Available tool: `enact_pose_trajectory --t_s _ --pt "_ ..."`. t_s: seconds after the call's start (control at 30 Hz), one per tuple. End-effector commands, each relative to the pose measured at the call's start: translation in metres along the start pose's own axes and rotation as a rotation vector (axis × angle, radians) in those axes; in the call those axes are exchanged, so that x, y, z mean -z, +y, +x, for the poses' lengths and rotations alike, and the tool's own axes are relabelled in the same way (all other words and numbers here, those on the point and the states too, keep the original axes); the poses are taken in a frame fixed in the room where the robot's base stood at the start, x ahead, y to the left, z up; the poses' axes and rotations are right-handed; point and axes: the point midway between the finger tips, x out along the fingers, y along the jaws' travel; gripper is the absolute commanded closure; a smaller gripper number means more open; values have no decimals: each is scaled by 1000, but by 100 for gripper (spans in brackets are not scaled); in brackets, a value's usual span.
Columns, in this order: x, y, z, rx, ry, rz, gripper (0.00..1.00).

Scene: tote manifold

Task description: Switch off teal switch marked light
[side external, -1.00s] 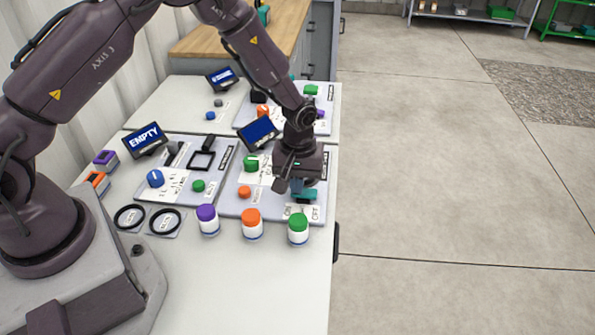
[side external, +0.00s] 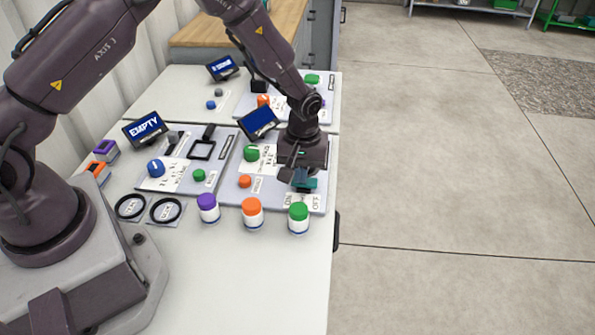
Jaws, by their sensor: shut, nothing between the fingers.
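The teal switch (side external: 311,184) is at the front right of the right-hand panel (side external: 232,196), just behind a label (side external: 301,201) marked ON on the left and OFF on the right. My gripper (side external: 298,180) is shut and empty, pointing down at the switch. Its fingertips overlap the left part of the switch in the picture. I cannot tell whether they touch it. The gripper hides part of the switch, so its lever position is unclear.
Near the switch are an orange button (side external: 244,181), a green knob (side external: 251,153) and a blue screen (side external: 259,123). Jars with purple (side external: 207,201), orange (side external: 252,205) and green (side external: 298,211) lids stand in front of the panels. The front table area is clear.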

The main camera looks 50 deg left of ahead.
Motion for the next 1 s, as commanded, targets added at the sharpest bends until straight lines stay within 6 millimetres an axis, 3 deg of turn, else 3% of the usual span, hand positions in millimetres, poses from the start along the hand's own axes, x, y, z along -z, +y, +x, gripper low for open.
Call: enact_pose_trajectory --t_s 0.03,0.47,0.67,1.0 --pt "-2 7 -1 -10 1 9 100" --pt "-2 7 -8 -6 1 6 100" --pt "-2 8 -40 -11 3 7 100" --pt "-2 8 -116 -10 2 8 100"
